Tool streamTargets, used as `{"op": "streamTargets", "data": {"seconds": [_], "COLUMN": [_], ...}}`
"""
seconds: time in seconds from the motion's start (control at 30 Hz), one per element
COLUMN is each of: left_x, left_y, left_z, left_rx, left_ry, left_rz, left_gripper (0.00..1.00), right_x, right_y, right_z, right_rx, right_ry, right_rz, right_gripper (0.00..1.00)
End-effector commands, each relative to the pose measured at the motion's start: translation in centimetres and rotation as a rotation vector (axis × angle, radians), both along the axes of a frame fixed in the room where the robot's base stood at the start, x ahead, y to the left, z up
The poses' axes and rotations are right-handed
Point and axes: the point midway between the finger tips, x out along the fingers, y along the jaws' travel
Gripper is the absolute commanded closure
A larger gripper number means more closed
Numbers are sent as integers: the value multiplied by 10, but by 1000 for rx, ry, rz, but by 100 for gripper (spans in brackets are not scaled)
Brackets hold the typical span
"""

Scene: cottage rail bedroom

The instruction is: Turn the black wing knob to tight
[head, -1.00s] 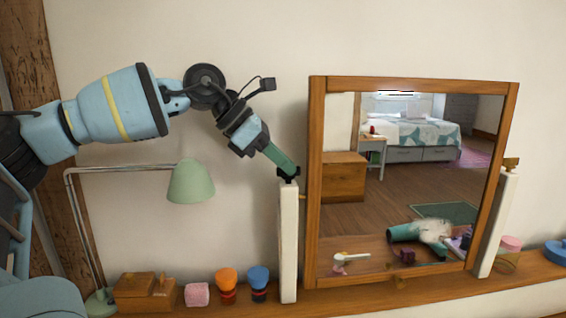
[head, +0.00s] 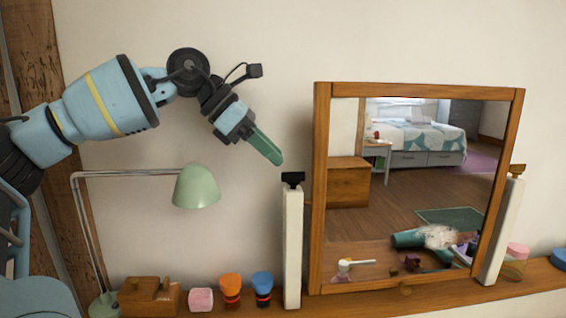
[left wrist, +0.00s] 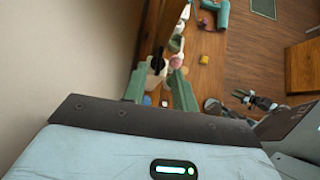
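The black wing knob (head: 293,179) sits on top of the white post (head: 292,245) at the mirror's left side. Its wings look roughly level in the head view. In the left wrist view the dark knob (left wrist: 157,63) shows beyond and between my green fingers. My left gripper (head: 270,152) is just above and left of the knob, apart from it. In the left wrist view the left gripper (left wrist: 158,88) is open, with nothing between its fingertips.
The tilting mirror (head: 420,84) in its wooden frame stands close right of the knob. A brass-coloured knob (head: 517,169) tops the right post. A green lamp (head: 196,187) stands below my left arm. The shelf (head: 440,292) holds a wooden box (head: 150,296) and small jars.

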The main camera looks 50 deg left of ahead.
Motion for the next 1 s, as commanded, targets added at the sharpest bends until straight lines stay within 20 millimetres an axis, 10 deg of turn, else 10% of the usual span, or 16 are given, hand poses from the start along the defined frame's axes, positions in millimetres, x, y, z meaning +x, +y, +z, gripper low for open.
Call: {"op": "streamTargets", "data": {"seconds": [1.0], "left_x": [-17], "left_y": [14], "left_z": [21], "left_rx": [0], "left_ry": [1], "left_rz": [-1], "left_gripper": [72], "right_x": [1], "right_y": [0], "right_z": [0], "right_rx": [0], "right_ry": [-2], "right_rz": [-2], "right_gripper": [64]}}
